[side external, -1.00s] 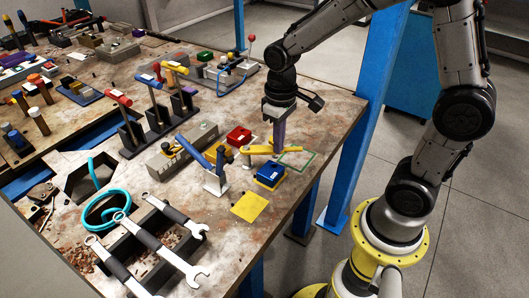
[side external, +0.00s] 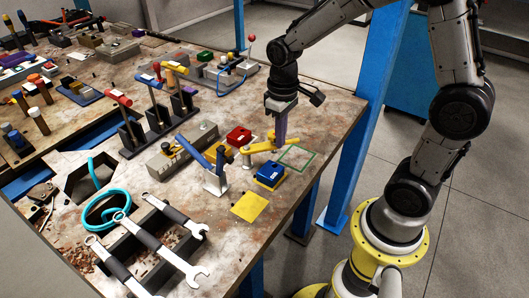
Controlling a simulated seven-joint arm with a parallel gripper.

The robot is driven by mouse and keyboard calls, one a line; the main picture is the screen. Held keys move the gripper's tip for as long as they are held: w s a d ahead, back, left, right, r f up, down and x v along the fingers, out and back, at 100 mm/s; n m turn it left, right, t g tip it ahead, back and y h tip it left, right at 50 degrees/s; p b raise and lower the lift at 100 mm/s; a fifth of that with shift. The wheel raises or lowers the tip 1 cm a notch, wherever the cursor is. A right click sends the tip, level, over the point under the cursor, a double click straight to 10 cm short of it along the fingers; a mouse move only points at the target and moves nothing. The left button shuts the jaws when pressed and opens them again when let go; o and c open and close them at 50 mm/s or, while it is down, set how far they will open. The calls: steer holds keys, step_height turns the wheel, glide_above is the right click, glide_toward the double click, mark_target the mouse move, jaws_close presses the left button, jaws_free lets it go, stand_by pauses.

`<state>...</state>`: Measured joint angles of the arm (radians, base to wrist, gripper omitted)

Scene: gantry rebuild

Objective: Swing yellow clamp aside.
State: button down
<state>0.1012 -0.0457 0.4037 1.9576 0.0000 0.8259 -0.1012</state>
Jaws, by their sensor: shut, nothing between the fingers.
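The yellow clamp (side external: 257,148) is a flat bar on a pivot post near the bench's right edge. Its free end points right and slightly toward the back, beside the green outlined square (side external: 295,158), which it leaves clear. My gripper (side external: 281,143) is shut and points down, its purple fingers at the bar's free end. They look to be touching or very close to the bar; I cannot tell which. Nothing shows held between the fingers.
A red block (side external: 239,137) stands behind the clamp and a blue block (side external: 271,175) in front of it. A blue lever on a white bracket (side external: 215,183) is to the left. A yellow square (side external: 250,206) lies flat in front. The bench right of the green outline is bare.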

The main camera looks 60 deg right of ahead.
steer(key=shift+w+d, duration=0.1)
steer(key=shift+d, duration=0.05)
steer(key=shift+w+d, duration=0.35)
steer(key=shift+d, duration=0.1)
steer(key=shift+w+d, duration=0.1)
stand_by(0.5)
steer(key=shift+w+d, duration=0.4)
steer(key=shift+d, duration=0.05)
steer(key=shift+w, duration=0.1)
steer(key=shift+w+d, duration=0.4)
steer(key=shift+w, duration=0.1)
stand_by(0.4)
